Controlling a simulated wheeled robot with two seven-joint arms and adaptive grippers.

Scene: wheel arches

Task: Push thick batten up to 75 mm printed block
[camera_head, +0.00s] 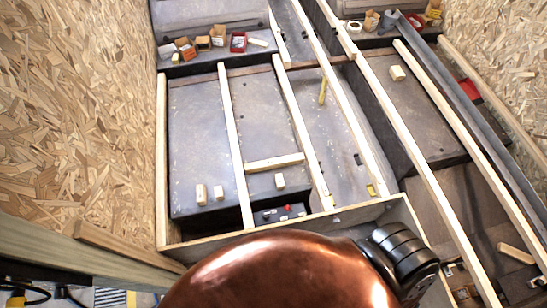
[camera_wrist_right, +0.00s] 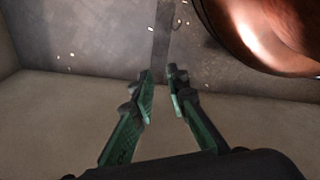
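A short pale wood batten (camera_head: 273,163) lies crosswise between two long strips. Below it is a small pale block (camera_head: 280,181), apart from it. Two more pale blocks (camera_head: 201,194) and (camera_head: 218,193) stand at lower left, and another block (camera_head: 397,73) is at upper right. I cannot tell which is the 75 mm printed block, or which piece is the thick batten. In the right wrist view my right gripper (camera_wrist_right: 163,75) has green fingers apart, with a dark grey strip (camera_wrist_right: 162,38) beyond or between the tips. No pale batten or block shows there. My left gripper is not in view.
Long wooden strips (camera_head: 236,145) divide the grey floor. A wooden front board (camera_head: 290,223) edges it. Small boxes, including a red one (camera_head: 238,42), stand at the back. A yellow stick (camera_head: 323,91) lies between strips. A copper-coloured rounded surface (camera_head: 280,272) hides the lower middle.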

